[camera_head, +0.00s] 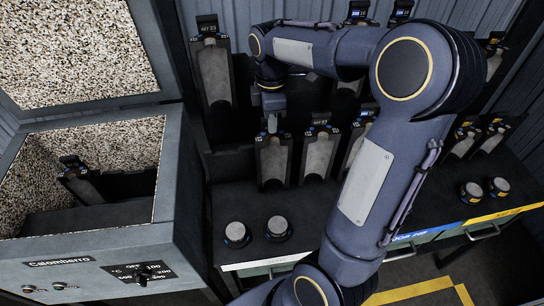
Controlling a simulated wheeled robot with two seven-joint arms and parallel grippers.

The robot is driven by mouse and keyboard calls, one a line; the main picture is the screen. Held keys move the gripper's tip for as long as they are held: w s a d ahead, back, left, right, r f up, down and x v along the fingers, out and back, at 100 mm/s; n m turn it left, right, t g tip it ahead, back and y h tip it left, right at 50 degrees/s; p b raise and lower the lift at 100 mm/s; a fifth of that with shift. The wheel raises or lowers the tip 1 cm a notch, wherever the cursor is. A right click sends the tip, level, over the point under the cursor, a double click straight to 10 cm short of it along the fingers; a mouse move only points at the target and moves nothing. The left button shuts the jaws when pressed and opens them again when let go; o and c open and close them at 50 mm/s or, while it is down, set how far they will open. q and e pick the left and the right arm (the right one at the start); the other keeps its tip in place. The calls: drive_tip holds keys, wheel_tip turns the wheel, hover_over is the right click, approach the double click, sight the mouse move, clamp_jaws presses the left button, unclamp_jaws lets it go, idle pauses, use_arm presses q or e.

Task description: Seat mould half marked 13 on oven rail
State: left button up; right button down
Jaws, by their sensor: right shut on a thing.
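My right arm reaches in from the lower right and bends over the rack. My right gripper (272,123) points down and is shut on the top of a grey mould half (273,160) in the rack's lower row. The mould half stands upright in a dark frame, beside a similar one. Its mark is too small to read, so I cannot tell which is 13. The open oven (187,215) stands at the left. One mould half (82,184) leans inside it by the speckled back wall; the oven rail is not clear to see. My left gripper is out of view.
More mould halves stand in the rack, such as a tall one (213,75) at upper left. Round grey-topped pieces (236,232) sit on the bench in front. The oven lid (75,50) is raised. My arm hides part of the rack.

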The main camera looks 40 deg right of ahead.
drive_tip(key=shift+r+p, duration=2.15)
drive_tip(key=shift+r, duration=0.7)
drive_tip(key=shift+r+p, duration=2.75)
drive_tip(key=shift+r, duration=0.05)
